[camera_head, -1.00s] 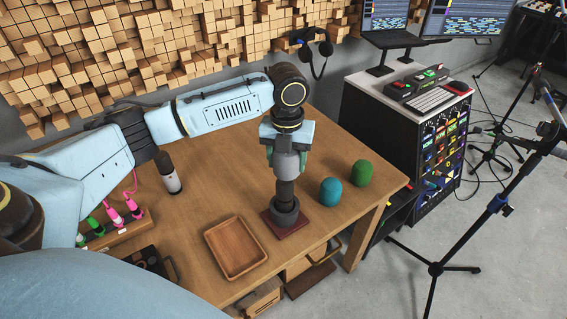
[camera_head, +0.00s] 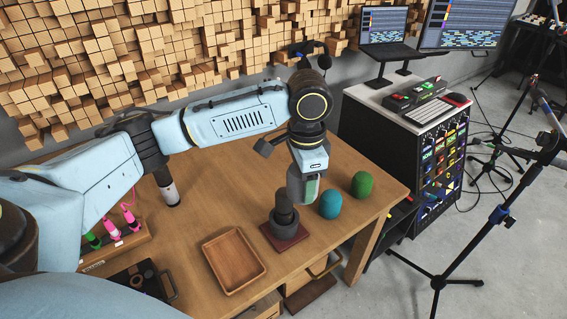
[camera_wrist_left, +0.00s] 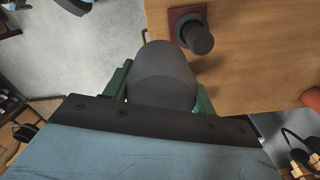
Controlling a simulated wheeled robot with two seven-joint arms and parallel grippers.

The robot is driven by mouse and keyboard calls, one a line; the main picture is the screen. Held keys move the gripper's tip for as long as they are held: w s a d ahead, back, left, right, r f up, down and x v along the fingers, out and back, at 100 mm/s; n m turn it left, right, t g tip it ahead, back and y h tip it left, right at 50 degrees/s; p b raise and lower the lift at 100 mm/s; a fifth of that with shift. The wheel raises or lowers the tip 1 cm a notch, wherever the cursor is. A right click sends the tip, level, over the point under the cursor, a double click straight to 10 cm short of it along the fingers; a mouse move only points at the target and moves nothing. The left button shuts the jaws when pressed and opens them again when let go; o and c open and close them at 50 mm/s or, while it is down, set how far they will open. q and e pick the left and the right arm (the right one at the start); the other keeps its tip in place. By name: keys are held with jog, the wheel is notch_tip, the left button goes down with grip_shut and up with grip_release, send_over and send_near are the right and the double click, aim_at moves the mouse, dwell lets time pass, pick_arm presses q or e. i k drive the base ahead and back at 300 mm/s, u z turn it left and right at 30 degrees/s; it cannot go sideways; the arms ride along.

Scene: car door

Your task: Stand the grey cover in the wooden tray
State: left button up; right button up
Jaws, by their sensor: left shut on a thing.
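The grey cover (camera_wrist_left: 163,72) is between the green fingers of my left gripper (camera_wrist_left: 162,92) in the left wrist view. In the head view my left gripper (camera_head: 305,192) is shut on the cover (camera_head: 294,184), which is partly hidden by a finger. It holds the cover above the table, just above and to the right of a dark upright piece on a red-brown base. The wooden tray (camera_head: 208,262) is shallow, rectangular and empty. It lies near the table's front edge, to the lower left of the gripper. My right gripper is not in view.
The dark upright piece (camera_head: 284,208) on its red-brown base (camera_head: 290,243) stands right of the tray. Teal (camera_head: 331,204) and green (camera_head: 362,185) rounded covers stand further right. A microphone (camera_head: 168,187) and a wooden rack (camera_head: 112,247) are at left. The table between microphone and tray is clear.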

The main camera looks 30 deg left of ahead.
aim_at(233, 260)
jog(key=u, duration=1.05)
jog(key=k, duration=0.6)
jog(key=z, duration=0.6)
jog(key=i, duration=0.35)
jog(key=u, duration=0.15)
